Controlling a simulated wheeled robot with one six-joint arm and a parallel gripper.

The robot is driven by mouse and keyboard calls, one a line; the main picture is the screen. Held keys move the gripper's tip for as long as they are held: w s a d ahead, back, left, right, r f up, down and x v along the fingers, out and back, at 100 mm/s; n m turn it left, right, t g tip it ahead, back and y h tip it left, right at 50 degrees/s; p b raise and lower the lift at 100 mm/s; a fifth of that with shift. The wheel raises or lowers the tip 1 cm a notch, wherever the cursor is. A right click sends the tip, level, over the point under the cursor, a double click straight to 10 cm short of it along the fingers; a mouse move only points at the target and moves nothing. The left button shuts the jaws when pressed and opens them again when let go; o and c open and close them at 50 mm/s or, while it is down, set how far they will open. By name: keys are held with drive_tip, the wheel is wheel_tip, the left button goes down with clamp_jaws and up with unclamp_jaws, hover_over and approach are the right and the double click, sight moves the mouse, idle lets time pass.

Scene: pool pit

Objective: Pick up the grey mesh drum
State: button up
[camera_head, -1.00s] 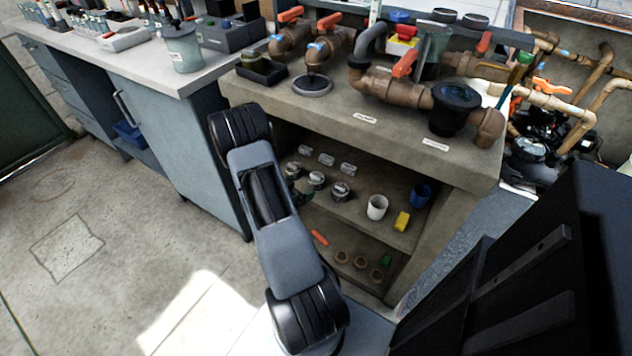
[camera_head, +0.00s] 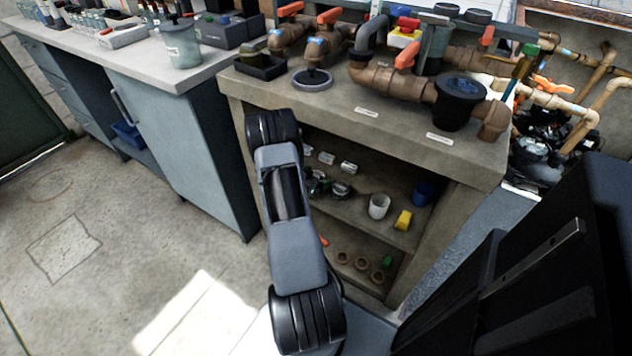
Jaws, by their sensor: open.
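Small round grey metal pieces (camera_head: 342,190) sit on the upper shelf inside the bench. One of them may be the grey mesh drum, but they are too small to tell mesh. My arm rises from the bottom centre and bends at the bench's left opening. A dark end, apparently my gripper (camera_head: 318,185), shows just right of my arm, at the left of the upper shelf beside the grey pieces. It is open. My arm hides part of it and the shelf's left end. I cannot tell whether it touches a piece.
The bench top (camera_head: 400,135) overhangs the shelf and carries brown pipes (camera_head: 400,82) and a black strainer pot (camera_head: 459,102). Brown rings (camera_head: 361,263) lie below.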

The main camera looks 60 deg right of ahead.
drive_tip(key=c, duration=1)
drive_tip(key=shift+r, duration=0.1)
